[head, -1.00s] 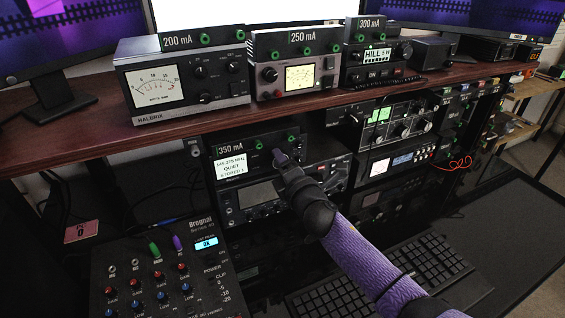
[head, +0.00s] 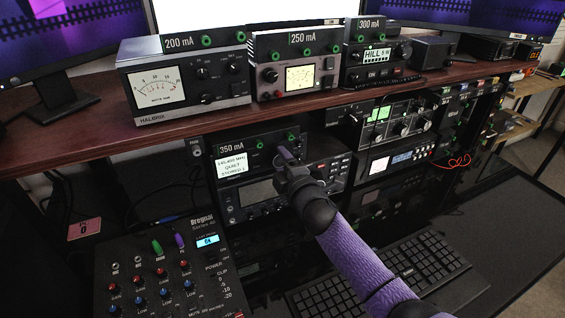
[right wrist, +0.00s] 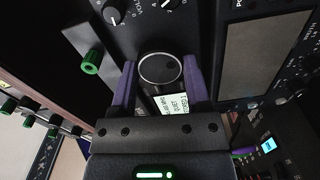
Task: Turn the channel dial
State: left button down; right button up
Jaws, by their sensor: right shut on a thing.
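The channel dial (right wrist: 160,72) is a round black knob on the dark face of the radio in the rack under the shelf. In the right wrist view my right gripper (right wrist: 160,85) has a purple finger on each side of the dial and is shut on it. In the head view the right gripper (head: 287,157) reaches the radio's face and hides the dial. A small white display (head: 230,165) left of the gripper shows a frequency in MHz with "QUIET" and "STORED 1" below. Part of this display (right wrist: 172,103) shows between the fingers. My left gripper is out of view.
The radio bears a "350 mA" label (head: 232,148) and green terminals. Smaller knobs (right wrist: 112,15) and a green terminal (right wrist: 92,62) sit close to the dial. Meter boxes (head: 185,85) stand on the shelf above. A mixer (head: 165,275) and a keyboard (head: 430,262) lie below.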

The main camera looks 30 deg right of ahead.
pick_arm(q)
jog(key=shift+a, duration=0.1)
pick_arm(e)
jog(key=o, duration=1)
jog(key=shift+o, duration=1.2)
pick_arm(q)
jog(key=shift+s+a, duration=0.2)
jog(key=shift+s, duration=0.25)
pick_arm(e)
jog(key=shift+o, duration=0.2)
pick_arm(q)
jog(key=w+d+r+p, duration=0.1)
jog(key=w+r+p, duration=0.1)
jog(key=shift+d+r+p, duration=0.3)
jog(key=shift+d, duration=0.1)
pick_arm(e)
jog(key=s, duration=1)
jog(key=shift+a, duration=0.25)
